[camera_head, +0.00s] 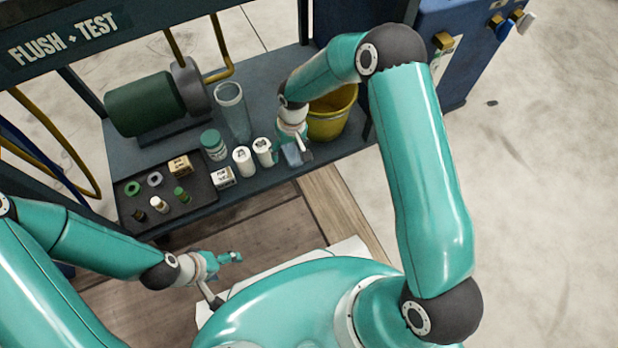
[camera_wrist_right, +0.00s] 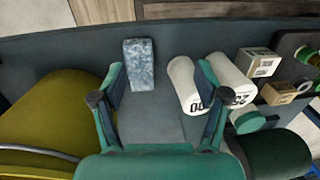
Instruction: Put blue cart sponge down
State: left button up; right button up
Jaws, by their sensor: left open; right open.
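The blue sponge (camera_wrist_right: 139,64) is a mottled blue-grey block lying on the dark bench top near its front edge. In the head view the sponge (camera_head: 293,156) shows just below my right gripper (camera_head: 297,146), partly covered by it. In the right wrist view my right gripper (camera_wrist_right: 165,92) is open, with its fingers spread wide. The sponge lies beyond the fingertips, nearer the left finger, with no grip on it visible. My left gripper (camera_head: 226,263) is open and empty over the wooden floor, in front of the bench.
A yellow bucket (camera_head: 332,115) stands right of the right gripper. Two white cylinders (camera_head: 244,161), a green-lidded jar (camera_head: 213,145) and a clear cylinder (camera_head: 233,110) stand to its left. A dark tray (camera_head: 205,196) holds small parts. A green motor (camera_head: 145,104) stands behind.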

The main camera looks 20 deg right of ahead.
jog(key=s+a+f+m+y, duration=0.1)
jog(key=s+f, duration=0.1)
jog(key=s, duration=0.9)
jog(key=s+a+f+m+y, duration=0.1)
jog(key=s+f, duration=0.1)
jog(key=s, duration=0.9)
jog(key=shift+m+t+y, duration=0.3)
jog(key=shift+t, duration=0.1)
